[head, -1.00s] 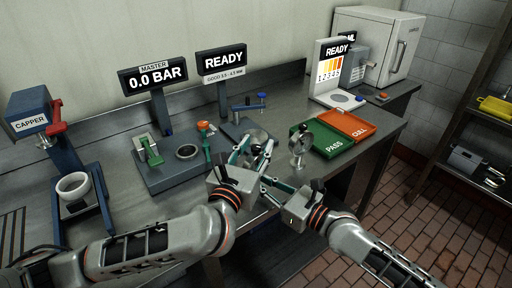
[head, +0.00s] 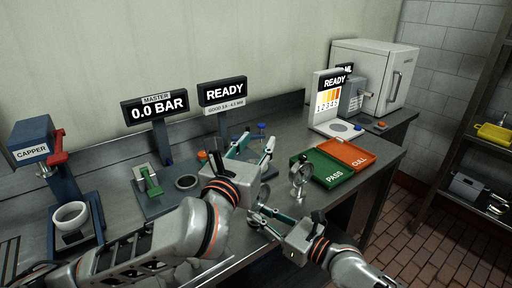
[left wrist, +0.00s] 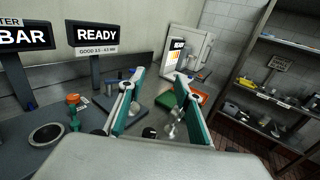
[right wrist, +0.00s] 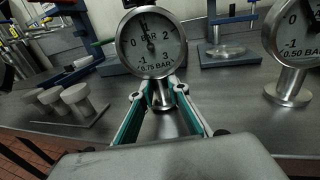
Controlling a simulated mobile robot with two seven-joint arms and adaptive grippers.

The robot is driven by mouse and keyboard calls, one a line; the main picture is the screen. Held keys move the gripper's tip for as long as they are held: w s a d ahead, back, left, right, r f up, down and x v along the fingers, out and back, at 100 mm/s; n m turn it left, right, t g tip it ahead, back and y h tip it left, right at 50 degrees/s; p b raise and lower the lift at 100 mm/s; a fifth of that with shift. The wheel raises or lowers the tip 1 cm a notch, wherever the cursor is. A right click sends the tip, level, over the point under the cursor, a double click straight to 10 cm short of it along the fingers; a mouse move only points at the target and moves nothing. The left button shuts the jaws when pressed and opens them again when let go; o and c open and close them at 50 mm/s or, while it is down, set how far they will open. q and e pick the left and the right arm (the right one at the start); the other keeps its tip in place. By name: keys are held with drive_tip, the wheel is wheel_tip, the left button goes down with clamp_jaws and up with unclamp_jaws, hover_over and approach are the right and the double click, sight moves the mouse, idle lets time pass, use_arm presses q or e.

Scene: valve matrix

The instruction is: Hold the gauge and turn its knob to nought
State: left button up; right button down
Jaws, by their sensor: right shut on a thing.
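The gauge (right wrist: 151,58) fills the upper middle of the right wrist view: an upright round white dial marked BAR and 0.75 BAR, on a metal stem. My right gripper (right wrist: 160,92) is shut on the stem below the dial. My left gripper (head: 254,147) is open and empty, fingers spread, apart from the gauge.
A second gauge (head: 300,176), labelled 0.50 BAR, stands to the right. Beyond it are the green PASS tray (head: 325,169) and orange CULL tray (head: 350,152). The MASTER display (head: 156,108) reads 0.0 BAR. Several pale round pieces (right wrist: 72,100) stand left in the right wrist view.

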use_arm(q)
drive_tip(key=w+a+r+m+h, duration=0.2)
drive_tip(key=w+a+m+h, duration=0.15)
drive_tip(key=h, duration=0.45)
drive_tip(key=s+a+f+m+g+h, duration=0.3)
drive_tip(key=s+a+f+m+g, duration=0.45)
drive_tip(key=f+g, duration=0.4)
drive_tip(key=shift+n, duration=0.3)
drive_tip(key=x, duration=1.1)
drive_tip(key=shift+w+d, duration=0.3)
drive_tip(key=shift+d, duration=0.05)
clamp_jaws()
